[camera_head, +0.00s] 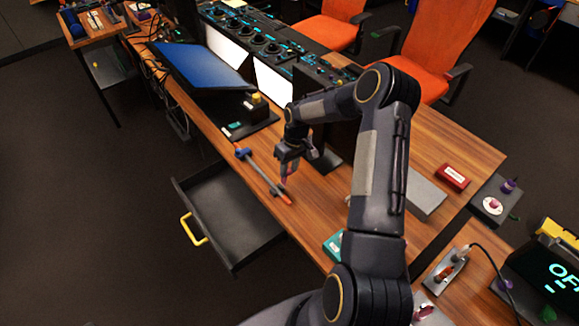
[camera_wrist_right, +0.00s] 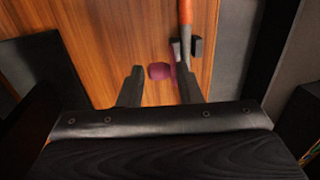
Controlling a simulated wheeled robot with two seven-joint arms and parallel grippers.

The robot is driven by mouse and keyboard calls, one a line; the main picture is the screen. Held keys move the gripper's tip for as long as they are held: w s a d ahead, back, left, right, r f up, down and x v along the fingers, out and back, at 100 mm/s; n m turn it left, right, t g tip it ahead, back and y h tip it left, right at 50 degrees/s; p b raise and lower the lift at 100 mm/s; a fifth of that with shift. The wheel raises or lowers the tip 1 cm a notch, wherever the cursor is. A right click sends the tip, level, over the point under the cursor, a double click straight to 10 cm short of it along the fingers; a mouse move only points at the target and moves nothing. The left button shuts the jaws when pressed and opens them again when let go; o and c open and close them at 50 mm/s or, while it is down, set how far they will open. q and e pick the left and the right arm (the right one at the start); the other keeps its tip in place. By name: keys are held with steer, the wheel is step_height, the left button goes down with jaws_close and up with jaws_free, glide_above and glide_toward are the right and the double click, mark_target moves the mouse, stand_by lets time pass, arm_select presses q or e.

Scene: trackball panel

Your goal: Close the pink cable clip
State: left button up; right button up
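The pink cable clip (camera_wrist_right: 160,71) shows in the right wrist view on the wooden desk, between the fingertips of my right gripper (camera_wrist_right: 160,74). A pinkish part of it also shows in the head view (camera_head: 284,174), just under the gripper. My right gripper (camera_head: 288,157) points down at the desk's front edge with its fingers apart. I cannot tell whether the fingers touch the clip, and its far side and hinge are too small to make out. My left gripper is not in view.
A long orange-and-grey bar (camera_head: 262,175) with a blue end lies along the desk edge beside the clip. A black drawer (camera_head: 238,215) with a yellow handle (camera_head: 192,229) stands open below. A dark monitor stands behind the gripper. A red box (camera_head: 453,177) lies farther right.

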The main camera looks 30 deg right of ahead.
steer(key=c, duration=0.5)
steer(key=a+h+b, duration=0.1)
steer(key=h+b, duration=0.1)
steer(key=b, duration=0.2)
steer(key=a+h+b, duration=0.2)
steer(key=h+b, duration=0.1)
steer(key=b, duration=0.2)
steer(key=shift+a+r+t, duration=0.1)
steer(key=shift+t, duration=0.2)
steer(key=shift+s+a+r+h+b, duration=0.15)
steer(key=shift+a+h+b, duration=0.3)
steer(key=shift+h+b, duration=0.65)
steer(key=o, duration=0.9)
steer(key=shift+a, duration=0.1)
steer(key=v, duration=0.8)
